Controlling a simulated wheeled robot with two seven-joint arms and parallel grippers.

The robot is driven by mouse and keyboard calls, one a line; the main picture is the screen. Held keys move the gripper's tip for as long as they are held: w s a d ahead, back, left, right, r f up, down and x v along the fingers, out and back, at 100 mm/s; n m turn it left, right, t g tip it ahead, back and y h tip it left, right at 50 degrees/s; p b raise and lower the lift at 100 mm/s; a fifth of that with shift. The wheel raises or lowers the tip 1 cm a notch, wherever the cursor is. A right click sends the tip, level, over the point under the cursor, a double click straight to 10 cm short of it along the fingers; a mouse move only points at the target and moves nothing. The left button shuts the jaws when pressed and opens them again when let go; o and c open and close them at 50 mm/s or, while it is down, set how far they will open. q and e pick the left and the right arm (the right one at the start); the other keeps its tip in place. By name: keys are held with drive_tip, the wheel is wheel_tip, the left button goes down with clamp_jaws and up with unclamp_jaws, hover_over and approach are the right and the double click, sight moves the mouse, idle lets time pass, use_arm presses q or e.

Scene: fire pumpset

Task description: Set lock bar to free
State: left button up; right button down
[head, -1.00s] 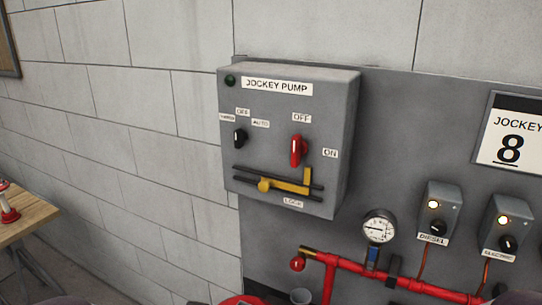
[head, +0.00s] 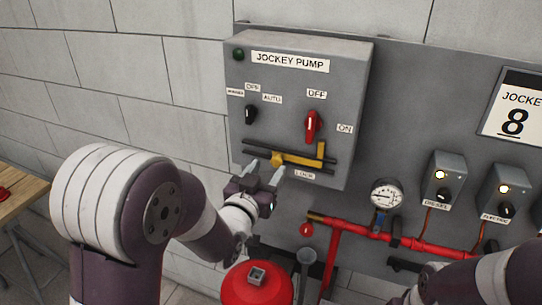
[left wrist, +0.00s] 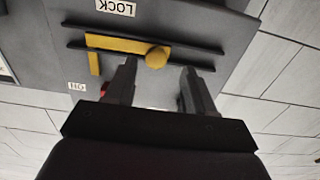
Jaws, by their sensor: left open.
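The yellow lock bar (head: 300,158) lies between two dark rails on the front of the grey jockey pump box (head: 355,120). Its upturned end is at the right, below the red switch handle (head: 312,125). Its round yellow knob (head: 277,159) is at the left end, above the LOCK label (head: 304,175). My left gripper (head: 265,171) is open at the knob, with a finger on either side in the head view. In the left wrist view the knob (left wrist: 156,57) shows just beyond the open fingers (left wrist: 158,82). I cannot tell whether they touch it.
A black selector knob (head: 250,114) is at the box's left. A gauge (head: 386,195), red pipe (head: 370,232) and a red rounded vessel (head: 256,285) are below. Part of my right arm shows at lower right. A wooden table (head: 20,190) stands at far left.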

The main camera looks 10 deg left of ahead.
sight(295, 162)
use_arm(q)
drive_tip(key=shift+w+d+r+p, duration=0.1)
drive_tip(key=shift+w+d+p, duration=0.15)
drive_tip(key=shift+w, duration=0.3)
drive_tip(key=shift+w+d+r+p, duration=0.1)
drive_tip(key=shift+w+d, duration=0.15)
drive_tip(key=shift+w, duration=0.3)
drive_tip(key=shift+w+d+f, duration=0.1)
drive_tip(key=shift+w+d, duration=0.05)
drive_tip(key=shift+d, duration=0.05)
drive_tip(key=shift+a, duration=0.1)
drive_tip(key=shift+a, duration=0.1)
